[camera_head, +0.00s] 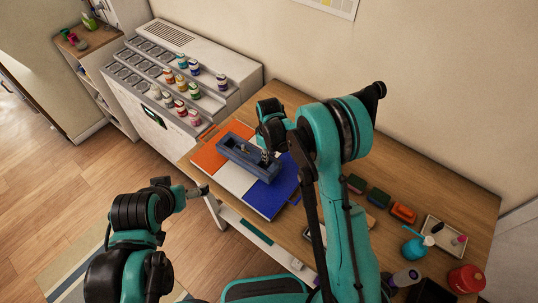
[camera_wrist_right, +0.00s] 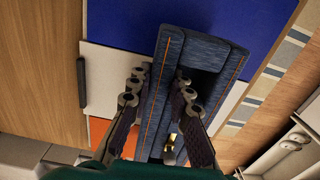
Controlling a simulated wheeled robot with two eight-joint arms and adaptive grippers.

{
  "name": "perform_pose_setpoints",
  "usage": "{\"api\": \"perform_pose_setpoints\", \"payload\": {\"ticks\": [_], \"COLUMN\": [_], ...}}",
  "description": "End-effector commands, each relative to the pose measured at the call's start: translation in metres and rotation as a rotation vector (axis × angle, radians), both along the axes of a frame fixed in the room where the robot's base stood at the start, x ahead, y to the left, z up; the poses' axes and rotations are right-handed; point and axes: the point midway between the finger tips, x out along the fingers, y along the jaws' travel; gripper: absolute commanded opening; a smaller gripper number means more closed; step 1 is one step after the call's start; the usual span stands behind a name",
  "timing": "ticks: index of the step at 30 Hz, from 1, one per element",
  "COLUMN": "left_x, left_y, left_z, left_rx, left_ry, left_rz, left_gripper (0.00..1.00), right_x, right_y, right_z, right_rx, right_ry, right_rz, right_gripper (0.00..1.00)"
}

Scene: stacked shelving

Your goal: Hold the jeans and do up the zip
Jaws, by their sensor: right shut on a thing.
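The jeans piece (camera_head: 240,150) is a dark blue denim block with a long opening, lying on the coloured board on the table. In the right wrist view the denim (camera_wrist_right: 172,50) has padded sides, orange stitching and a dark gap. A brass-coloured zip part (camera_wrist_right: 170,146) shows low between my fingers. My right gripper (camera_head: 267,157) is over the piece in the head view. In the wrist view the right gripper's fingers (camera_wrist_right: 162,80) are shut on one padded denim side. My left gripper (camera_head: 199,191) is off the table's front edge, apart from the jeans; its fingers are too small to read.
The board has orange, white and blue (camera_head: 266,198) panels. Coloured blocks (camera_head: 403,212), a small tray (camera_head: 445,233) and a red pot (camera_head: 466,279) stand at the table's right. A rack (camera_head: 135,75) with several paint bottles stands at the left.

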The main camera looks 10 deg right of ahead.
Motion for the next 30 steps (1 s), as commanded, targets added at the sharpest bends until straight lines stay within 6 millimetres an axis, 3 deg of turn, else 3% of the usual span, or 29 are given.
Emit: {"api": "perform_pose_setpoints", "payload": {"ticks": [30], "left_x": [0.0], "left_y": [0.0], "left_z": [0.0], "left_rx": [0.0], "left_ry": [0.0], "left_rz": [0.0], "left_gripper": [1.0], "right_x": [0.0], "right_y": [0.0], "right_z": [-0.031], "right_rx": [0.0], "right_ry": [0.0], "right_rz": [0.0], "right_gripper": [0.0]}}
